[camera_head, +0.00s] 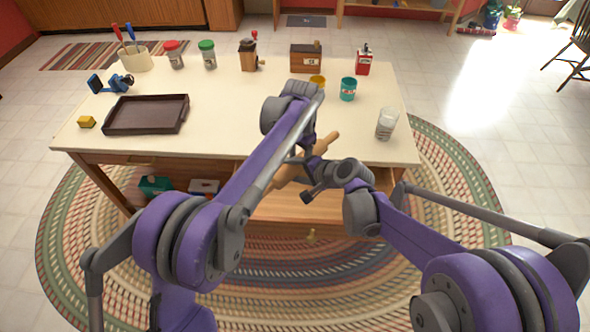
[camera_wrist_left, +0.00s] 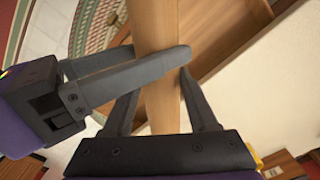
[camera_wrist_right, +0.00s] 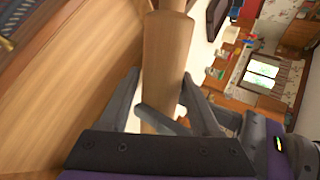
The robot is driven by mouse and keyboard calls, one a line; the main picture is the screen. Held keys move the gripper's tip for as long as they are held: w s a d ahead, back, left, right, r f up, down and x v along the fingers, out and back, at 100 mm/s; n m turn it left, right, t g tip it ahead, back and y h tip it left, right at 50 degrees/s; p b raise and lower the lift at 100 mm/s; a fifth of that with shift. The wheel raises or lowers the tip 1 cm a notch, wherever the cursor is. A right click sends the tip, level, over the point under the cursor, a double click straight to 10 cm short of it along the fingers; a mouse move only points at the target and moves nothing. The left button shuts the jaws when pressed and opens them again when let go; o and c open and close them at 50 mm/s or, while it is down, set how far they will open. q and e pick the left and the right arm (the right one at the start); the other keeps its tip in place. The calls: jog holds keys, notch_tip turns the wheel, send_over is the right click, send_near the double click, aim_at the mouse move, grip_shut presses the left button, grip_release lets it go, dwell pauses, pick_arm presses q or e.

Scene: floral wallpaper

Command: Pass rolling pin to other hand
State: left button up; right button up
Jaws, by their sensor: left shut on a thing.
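The wooden rolling pin (camera_head: 287,178) is held tilted in the air over the front edge of the table, partly hidden by my arms. My left gripper (camera_head: 304,158) is shut on it; in the left wrist view the pin (camera_wrist_left: 156,30) runs between its fingers (camera_wrist_left: 160,85). My right gripper (camera_head: 318,172) is at the pin close beside the left one. In the right wrist view the pin (camera_wrist_right: 168,50) passes between its fingers (camera_wrist_right: 160,78). One right finger crosses in front of the pin in the left wrist view; whether it grips is unclear.
An open wooden drawer (camera_head: 300,207) sits below the pin. The table (camera_head: 235,120) holds a dark tray (camera_head: 147,114), a glass (camera_head: 386,124), a teal cup (camera_head: 348,88) and jars at the back. Its middle is clear.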

pick_arm(q)
jog(key=shift+a, duration=0.1)
pick_arm(e)
grip_shut()
pick_arm(q)
jog(key=o, duration=1.2)
notch_tip(320, 180, up, 12)
jog(key=s+a+r+n+t, duration=0.1)
jog(key=s+a+n, duration=0.1)
jog(key=s+a, duration=0.35)
jog(key=s+a+f+n+t, duration=0.1)
jog(key=s+a+f+n, duration=0.1)
jog(key=s, duration=0.6)
jog(key=s+a+f+n+t, duration=0.2)
jog(key=s+a+f, duration=0.2)
jog(key=s+f, duration=0.3)
jog(key=s+a+f+n+t, duration=0.1)
jog(key=s+a+f+n, duration=0.1)
jog(key=s, duration=0.8)
jog(key=shift+a+f, duration=0.85)
jog(key=shift+f, duration=0.3)
